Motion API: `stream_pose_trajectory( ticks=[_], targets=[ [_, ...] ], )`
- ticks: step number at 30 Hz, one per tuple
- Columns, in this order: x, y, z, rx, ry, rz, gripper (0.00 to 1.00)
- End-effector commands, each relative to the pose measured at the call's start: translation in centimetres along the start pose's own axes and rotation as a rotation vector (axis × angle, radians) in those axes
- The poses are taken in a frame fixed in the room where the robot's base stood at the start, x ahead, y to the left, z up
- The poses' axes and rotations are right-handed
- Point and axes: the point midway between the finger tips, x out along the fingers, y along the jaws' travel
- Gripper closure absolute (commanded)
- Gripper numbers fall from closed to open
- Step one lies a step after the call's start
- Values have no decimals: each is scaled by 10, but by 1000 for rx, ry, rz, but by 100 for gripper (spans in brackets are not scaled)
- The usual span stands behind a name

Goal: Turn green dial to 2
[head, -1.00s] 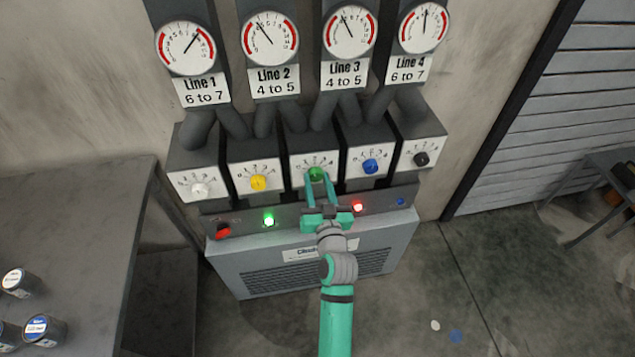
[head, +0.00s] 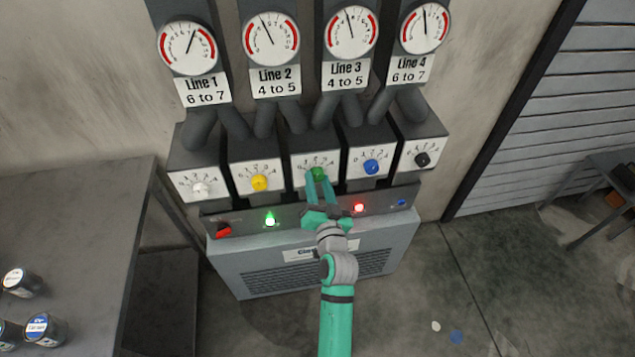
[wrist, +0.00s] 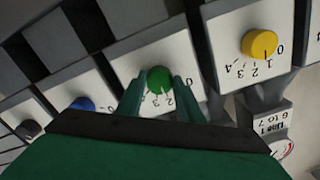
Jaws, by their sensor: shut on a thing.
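The green dial (head: 318,173) sits on the middle white scale plate of the panel, below the Line 3 gauge (head: 350,33). My gripper (head: 317,177) is shut on the green dial, one finger on each side. In the wrist view the green dial (wrist: 159,79) shows between the two finger tips (wrist: 159,92). Numbers of its scale show beside it, 0 at the right and 2 and 3 below. The exact setting of its pointer is too small to tell.
The yellow dial (head: 260,182) and blue dial (head: 371,166) flank the green one closely. A white dial (head: 201,189) and black dial (head: 422,159) are at the ends. Below are a red switch (head: 223,230), green lamp (head: 270,220) and red lamp (head: 358,207).

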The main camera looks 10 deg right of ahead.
Motion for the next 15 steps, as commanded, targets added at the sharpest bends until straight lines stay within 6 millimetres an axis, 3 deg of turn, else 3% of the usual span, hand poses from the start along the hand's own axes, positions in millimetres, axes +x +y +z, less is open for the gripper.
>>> stream_pose_trajectory(
  ticks=[3, 4, 6, 15],
  targets=[
    [0, 0, 0, -1, 1, 0, 89],
    [0, 0, 0, -1, 1, 0, 62],
    [0, 0, 0, -1, 1, 0, 48],
    [-1, 1, 0, -2, 1, 1, 48]
  ],
)
